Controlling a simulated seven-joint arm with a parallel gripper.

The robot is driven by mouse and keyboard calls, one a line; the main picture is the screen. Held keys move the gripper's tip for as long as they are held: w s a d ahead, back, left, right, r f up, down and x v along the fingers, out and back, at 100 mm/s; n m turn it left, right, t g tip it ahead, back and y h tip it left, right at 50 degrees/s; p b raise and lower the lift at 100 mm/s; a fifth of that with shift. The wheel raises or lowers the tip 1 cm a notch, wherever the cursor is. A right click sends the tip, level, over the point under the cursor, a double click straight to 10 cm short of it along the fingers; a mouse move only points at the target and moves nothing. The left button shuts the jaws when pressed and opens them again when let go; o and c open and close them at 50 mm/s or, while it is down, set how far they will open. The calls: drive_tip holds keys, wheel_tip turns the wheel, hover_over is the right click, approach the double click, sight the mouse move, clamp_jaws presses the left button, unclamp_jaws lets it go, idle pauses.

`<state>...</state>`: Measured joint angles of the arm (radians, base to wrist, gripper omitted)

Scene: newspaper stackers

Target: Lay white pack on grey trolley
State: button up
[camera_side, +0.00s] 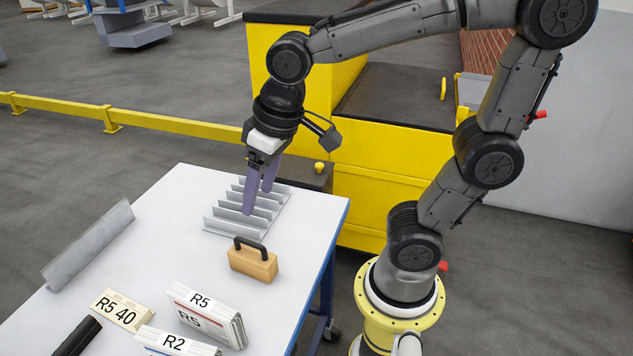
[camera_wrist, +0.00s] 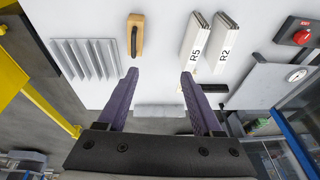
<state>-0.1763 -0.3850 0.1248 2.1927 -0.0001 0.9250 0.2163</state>
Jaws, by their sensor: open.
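White packs lie on the white table: one marked R5 (camera_side: 212,318) and one marked R2 (camera_side: 175,343), near the front edge of the side view. Both also show in the wrist view, R5 (camera_wrist: 192,42) left of R2 (camera_wrist: 222,45). My gripper (camera_side: 258,197) is open and empty, its purple fingers pointing down near the grey slotted rack, apart from the packs. Its fingers also show in the wrist view (camera_wrist: 159,76). A grey, low-based unit (camera_side: 135,30) stands on the floor at the far top left; I cannot tell whether it is the grey trolley.
The grey slotted rack (camera_side: 240,222) and a tan block with a dark handle (camera_side: 255,263) are on the table (camera_side: 165,230). A grey angled strip (camera_side: 88,245) lies at its left edge. A cream R5 40 block (camera_side: 118,310) is at the front. A yellow rail (camera_side: 60,112) runs behind.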

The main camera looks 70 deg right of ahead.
drive_tip(key=s+d+t, duration=0.2)
drive_tip(key=s+d, duration=0.2)
drive_tip(key=s, duration=0.4)
drive_tip(key=shift+d+r+h, duration=0.15)
drive_tip(key=shift+r+h, duration=0.05)
drive_tip(key=shift+h, duration=0.1)
drive_tip(key=shift+o, duration=0.4)
drive_tip(key=shift+s+d+f, duration=0.1)
drive_tip(key=shift+s, duration=0.25)
drive_tip(key=shift+n, duration=0.3)
